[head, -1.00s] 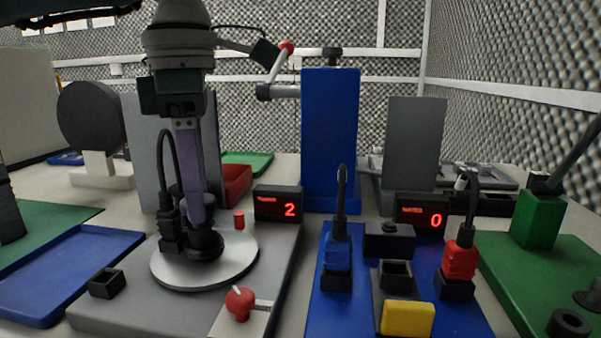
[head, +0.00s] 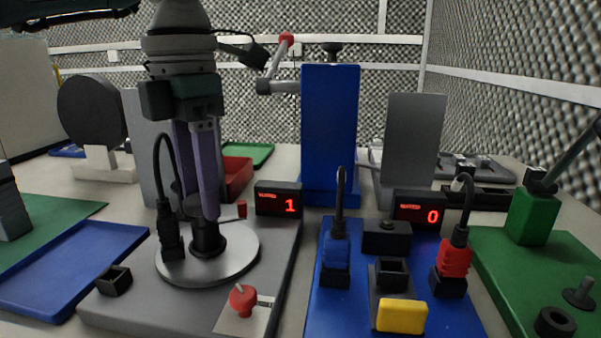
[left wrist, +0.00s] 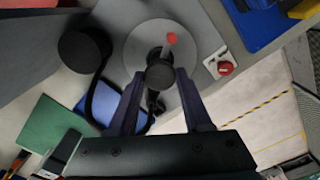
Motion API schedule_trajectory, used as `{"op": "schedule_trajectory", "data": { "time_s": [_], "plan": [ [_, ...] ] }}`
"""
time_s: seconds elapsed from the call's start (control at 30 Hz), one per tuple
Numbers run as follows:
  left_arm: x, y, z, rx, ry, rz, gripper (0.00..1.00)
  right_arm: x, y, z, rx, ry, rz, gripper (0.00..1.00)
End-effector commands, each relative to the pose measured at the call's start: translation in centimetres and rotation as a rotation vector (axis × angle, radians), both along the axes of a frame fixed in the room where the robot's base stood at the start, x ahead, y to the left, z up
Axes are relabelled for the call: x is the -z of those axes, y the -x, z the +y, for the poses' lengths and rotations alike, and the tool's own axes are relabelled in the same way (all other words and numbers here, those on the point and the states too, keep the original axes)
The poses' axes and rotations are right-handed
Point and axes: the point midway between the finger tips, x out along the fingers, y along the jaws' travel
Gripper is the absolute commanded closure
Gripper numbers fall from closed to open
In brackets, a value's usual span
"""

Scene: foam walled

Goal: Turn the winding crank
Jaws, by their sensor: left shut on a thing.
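A round grey disc (head: 240,252) lies on a grey base (head: 140,312) in the head view. A black round hub (head: 208,240) stands at its middle, with a short arm ending in a red tip (head: 242,209); I take this for the winding crank. My left gripper (head: 206,217) comes down from above and is shut on the hub's upper part. In the left wrist view the fingers (left wrist: 159,76) lie on both sides of the black knob (left wrist: 160,75), and the red tip (left wrist: 172,38) points up the picture. My right gripper is not in view.
A display (head: 278,199) beside the disc reads 1; another display (head: 419,210) reads 0. A black plug with a looped cable (head: 171,240) stands close left of the hub. A red knob (head: 243,300) is in front. A blue tower (head: 330,130) with a red-tipped lever stands behind.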

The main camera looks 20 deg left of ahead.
Motion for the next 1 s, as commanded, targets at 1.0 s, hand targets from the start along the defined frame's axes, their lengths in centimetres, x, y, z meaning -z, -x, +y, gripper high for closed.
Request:
{"op": "schedule_trajectory", "data": {
  "time_s": [1.0],
  "plan": [
    [0.1, 0.0, 0.1, -0.508, -0.003, 0.001, 1.0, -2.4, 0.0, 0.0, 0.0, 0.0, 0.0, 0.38]
  ]
}}
